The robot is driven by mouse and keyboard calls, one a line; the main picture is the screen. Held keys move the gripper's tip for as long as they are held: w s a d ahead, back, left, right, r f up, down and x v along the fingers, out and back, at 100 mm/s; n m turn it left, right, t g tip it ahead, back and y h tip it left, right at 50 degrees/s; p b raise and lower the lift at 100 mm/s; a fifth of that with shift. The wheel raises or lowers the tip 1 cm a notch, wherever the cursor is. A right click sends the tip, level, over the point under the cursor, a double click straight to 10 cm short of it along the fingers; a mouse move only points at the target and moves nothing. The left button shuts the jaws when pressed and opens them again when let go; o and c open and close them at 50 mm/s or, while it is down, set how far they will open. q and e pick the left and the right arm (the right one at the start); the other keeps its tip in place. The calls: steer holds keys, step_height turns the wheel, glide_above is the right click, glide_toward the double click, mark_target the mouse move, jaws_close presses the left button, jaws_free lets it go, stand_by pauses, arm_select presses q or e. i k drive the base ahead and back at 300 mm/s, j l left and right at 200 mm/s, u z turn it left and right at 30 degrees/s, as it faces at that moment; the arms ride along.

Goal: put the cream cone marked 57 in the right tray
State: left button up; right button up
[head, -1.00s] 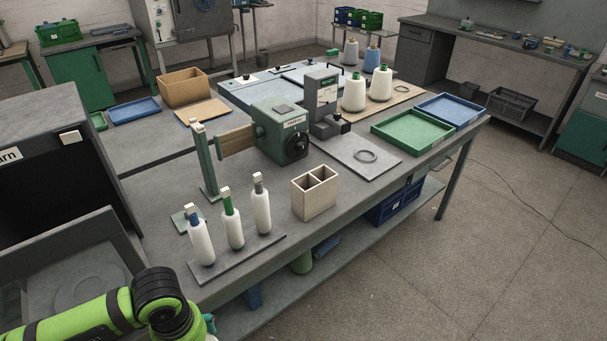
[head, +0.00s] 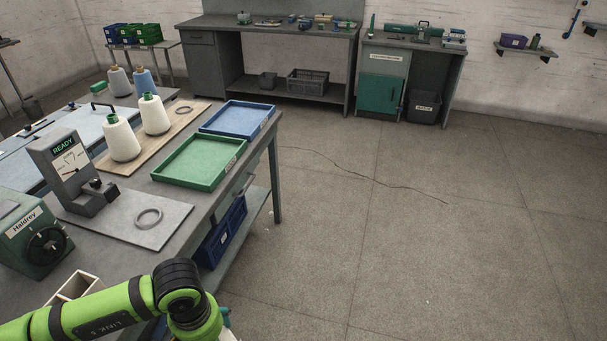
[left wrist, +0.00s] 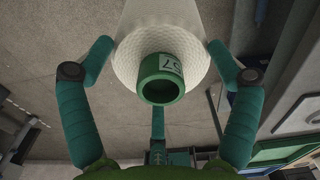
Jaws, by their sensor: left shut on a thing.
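My left gripper (left wrist: 160,50) is shut on a cream cone (left wrist: 188,28) in the left wrist view. The cone's green tube end (left wrist: 162,78) faces the wrist camera and carries a white label reading 57. In the head view my left arm crosses the lower left, and its gripper and the held cone are almost wholly hidden below it. A green tray (head: 200,179) and a blue tray (head: 270,111) stand side by side at the table's right edge. The blue one is farther back and more to the right. Both look empty. My right gripper is not in view.
Two cream cones (head: 121,140), a grey cone and a blue cone stand on or behind a wooden board (head: 182,122) left of the trays. A gauge marked READY (head: 65,160) and a grey plate with a ring (head: 148,217) are nearer. Open floor lies to the right.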

mark_target(240, 120)
steer(key=i+z, duration=0.35)
steer(key=i, duration=0.75)
steer(key=i+u, duration=0.15)
steer(key=i, duration=0.25)
steer(key=i+l+u, duration=0.2)
steer(key=i, duration=0.15)
steer(key=i+l+u, duration=0.15)
steer(key=i, duration=0.2)
